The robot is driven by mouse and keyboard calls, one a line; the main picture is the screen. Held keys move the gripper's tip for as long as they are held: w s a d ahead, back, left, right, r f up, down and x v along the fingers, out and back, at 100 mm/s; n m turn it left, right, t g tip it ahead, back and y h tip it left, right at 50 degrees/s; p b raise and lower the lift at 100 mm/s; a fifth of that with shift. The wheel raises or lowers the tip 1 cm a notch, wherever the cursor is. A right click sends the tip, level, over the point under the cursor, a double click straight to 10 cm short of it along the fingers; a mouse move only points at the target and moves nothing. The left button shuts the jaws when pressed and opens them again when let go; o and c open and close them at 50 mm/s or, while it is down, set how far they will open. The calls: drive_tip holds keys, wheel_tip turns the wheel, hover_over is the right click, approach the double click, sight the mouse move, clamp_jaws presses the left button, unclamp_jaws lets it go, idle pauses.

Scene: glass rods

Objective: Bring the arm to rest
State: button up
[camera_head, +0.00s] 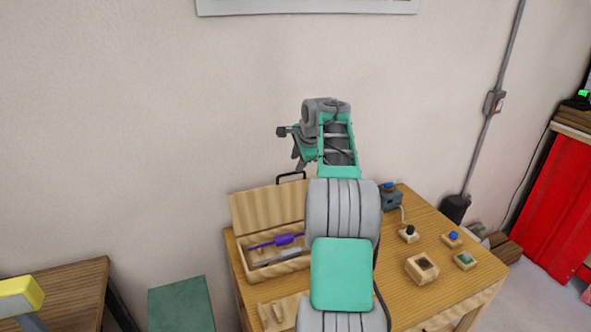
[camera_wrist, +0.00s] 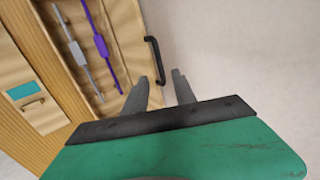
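My gripper (camera_head: 298,161) is raised above the back of the wooden table, in front of the wall. In the wrist view, its two grey fingers (camera_wrist: 161,83) stand apart with nothing between them, so it is open. My arm reaches up over the table and hides part of it. An open wooden case (camera_head: 262,272) lies below the gripper. A purple rod (camera_head: 283,240) and a grey rod (camera_head: 277,256) lie in it; the wrist view also shows the purple rod (camera_wrist: 101,46) and the grey rod (camera_wrist: 77,53).
The case's black handle (camera_wrist: 154,60) shows near the fingers in the wrist view. Small wooden blocks with buttons (camera_head: 452,238) and a socket block (camera_head: 422,268) stand on the table's right. A red cabinet (camera_head: 545,200) is at far right. The air around the gripper is clear.

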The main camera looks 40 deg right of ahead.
idle(0.4)
drive_tip(key=s+a+f+n+g+y, duration=0.1)
drive_tip(key=s+a+f+n+g, duration=0.15)
drive_tip(key=s+f+n, duration=0.55)
drive_tip(key=s+a+f+n+g+y, duration=0.15)
drive_tip(key=s+a+f+n, duration=0.35)
drive_tip(key=f, duration=0.5)
drive_tip(key=s+a+r+n+g+b, duration=0.1)
drive_tip(key=s+a+n, duration=0.1)
drive_tip(key=s+a, duration=0.7)
drive_tip(key=s+a+n+g, duration=0.1)
drive_tip(key=s+a+n, duration=0.1)
drive_tip(key=s+a, duration=0.75)
drive_tip(key=w+a+r+n+t, duration=0.2)
drive_tip(key=a+r, duration=0.2)
drive_tip(key=a, duration=0.3)
drive_tip(key=w+a+r+n+t+b, duration=0.1)
drive_tip(key=a+r+n+t, duration=0.1)
drive_tip(key=a+r, duration=0.3)
drive_tip(key=shift+w+a+h, duration=0.35)
drive_tip(key=shift+a, duration=0.9)
